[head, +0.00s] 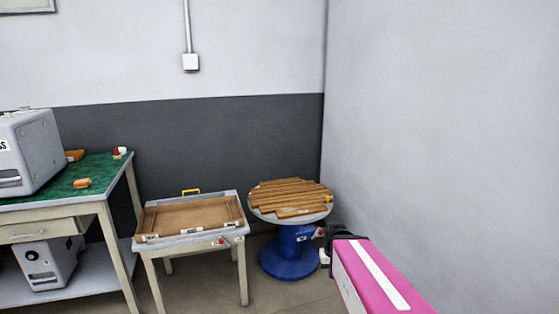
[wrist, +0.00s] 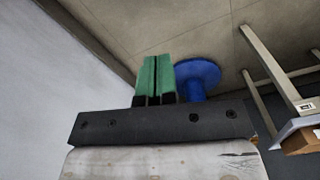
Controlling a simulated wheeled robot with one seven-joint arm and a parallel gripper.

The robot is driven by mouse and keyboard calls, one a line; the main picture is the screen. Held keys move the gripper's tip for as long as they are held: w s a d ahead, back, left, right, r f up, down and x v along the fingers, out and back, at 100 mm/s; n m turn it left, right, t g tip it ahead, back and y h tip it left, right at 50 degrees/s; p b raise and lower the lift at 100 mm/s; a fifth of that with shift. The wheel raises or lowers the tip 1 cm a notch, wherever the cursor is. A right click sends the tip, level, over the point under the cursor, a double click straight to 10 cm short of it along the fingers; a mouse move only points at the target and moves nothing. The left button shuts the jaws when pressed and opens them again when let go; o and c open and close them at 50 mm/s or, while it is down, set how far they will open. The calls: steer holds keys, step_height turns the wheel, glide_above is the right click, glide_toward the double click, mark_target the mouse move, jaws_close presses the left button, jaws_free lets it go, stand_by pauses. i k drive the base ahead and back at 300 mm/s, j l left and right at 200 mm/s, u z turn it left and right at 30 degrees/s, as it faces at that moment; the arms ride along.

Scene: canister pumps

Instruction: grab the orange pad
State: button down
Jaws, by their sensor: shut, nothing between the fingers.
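An orange pad (head: 82,183) lies on the green top of the workbench (head: 105,172) at the left, near its front edge. A second orange-brown block (head: 75,155) lies farther back, partly hidden by a grey machine; I cannot tell what it is. My gripper (head: 323,246) is at the right, beside the round blue-based stand and far from the pad. In the wrist view its green fingers (wrist: 156,75) are together with nothing between them. The pad is not visible in the wrist view.
A low table with a wooden tray (head: 190,217) stands between the bench and the round stand (head: 290,215) with a slatted wooden top. A grey machine (head: 25,150) sits on the bench. The white wall is close on the right.

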mark_target(86, 183)
steer(key=u, duration=1.85)
steer(key=i+l+u, duration=0.15)
steer(key=i+l, duration=0.1)
steer(key=i, duration=0.05)
